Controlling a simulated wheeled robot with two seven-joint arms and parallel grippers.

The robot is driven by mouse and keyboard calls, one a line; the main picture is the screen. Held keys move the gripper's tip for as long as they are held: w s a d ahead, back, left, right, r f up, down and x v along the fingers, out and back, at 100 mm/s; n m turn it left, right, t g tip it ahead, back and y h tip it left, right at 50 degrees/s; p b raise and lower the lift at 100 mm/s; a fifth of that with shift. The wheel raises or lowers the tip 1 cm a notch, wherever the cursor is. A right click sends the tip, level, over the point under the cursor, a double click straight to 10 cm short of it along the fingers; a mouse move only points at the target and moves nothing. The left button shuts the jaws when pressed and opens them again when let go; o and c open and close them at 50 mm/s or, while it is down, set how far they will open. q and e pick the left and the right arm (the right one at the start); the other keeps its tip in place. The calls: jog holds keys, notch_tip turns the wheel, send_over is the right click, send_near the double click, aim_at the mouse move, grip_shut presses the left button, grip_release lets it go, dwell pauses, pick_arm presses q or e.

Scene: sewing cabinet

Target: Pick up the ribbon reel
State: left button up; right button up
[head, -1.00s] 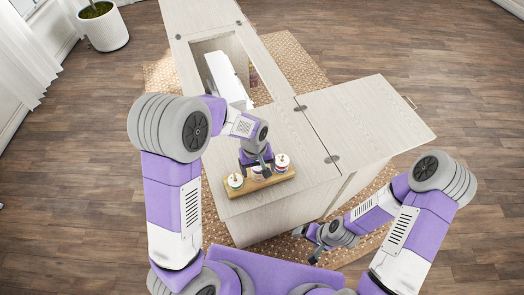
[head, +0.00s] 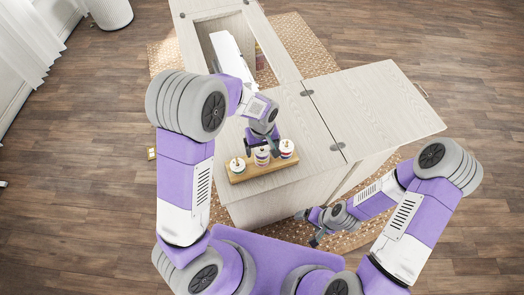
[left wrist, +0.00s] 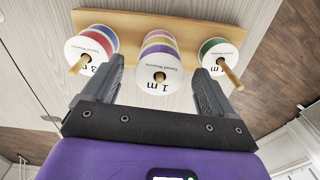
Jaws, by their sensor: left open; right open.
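My left gripper (head: 262,138) is open just behind and above the middle reel. My right gripper (head: 316,230) is open and empty, low beside the cabinet.
The cabinet (head: 320,140) has a white sewing machine (head: 230,55) in its recess. A hinged leaf (head: 375,105) extends to the right, clear. A woven rug (head: 300,55) lies under the cabinet. A white planter (head: 110,12) stands at the far left.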

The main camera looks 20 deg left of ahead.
pick_arm(q)
jog(key=c, duration=1.1)
notch_tip(320, 180, up, 10)
jog(key=shift+r+p, duration=0.1)
jog(key=shift+p, duration=0.95)
jog(key=shift+c, duration=0.2)
